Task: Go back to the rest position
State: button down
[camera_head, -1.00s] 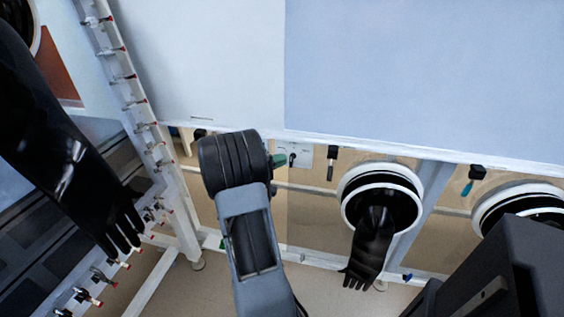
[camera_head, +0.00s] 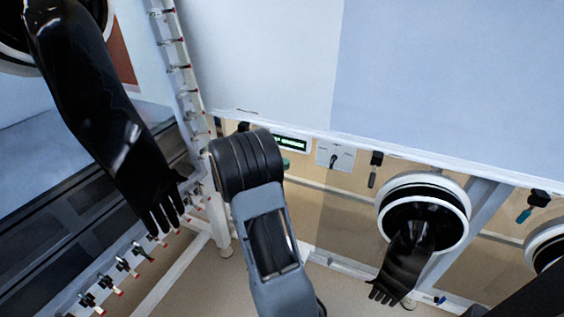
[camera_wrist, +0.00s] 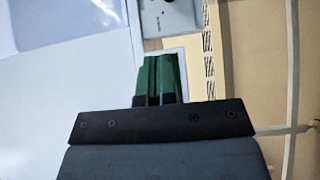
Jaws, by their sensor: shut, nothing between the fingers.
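My gripper (camera_wrist: 161,80) shows in the wrist view as two green fingers side by side, shut with nothing between them. It points at the panel front, apart from any handle. In the head view only a small green bit of it (camera_head: 286,163) shows past my arm, which hides the rest. My arm is raised in front of the panel.
A switch plate (camera_head: 345,157) and a lit green display (camera_head: 291,142) sit on the beige front near my gripper. Black gloves hang from ports at left (camera_head: 110,110) and right (camera_head: 408,262). A white post with valves (camera_head: 182,68) stands left. Floor shows below.

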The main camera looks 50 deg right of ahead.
dwell(0.3)
notch_tip(320, 180, down, 6)
jog(key=s+a+n+y, duration=0.2)
jog(key=s+n+y, duration=0.1)
jog(key=y, duration=0.1)
jog(key=s+a+r+t+y+p, duration=0.2)
jog(key=a+y+p, duration=0.25)
jog(key=a, duration=0.35)
jog(key=s+a+r+n+t+y+p, duration=0.2)
jog(key=a+r+t+y+p, duration=0.5)
jog(key=a+r+p, duration=0.8)
jog(key=a+r+t, duration=0.2)
jog(key=a+r, duration=0.5)
jog(key=r, duration=0.1)
jog(key=shift+a+r+n+t, duration=0.3)
jog(key=shift+a+r+t, duration=0.05)
jog(key=shift+t, duration=0.05)
jog(key=shift+d+y, duration=0.1)
jog(key=shift+y, duration=0.15)
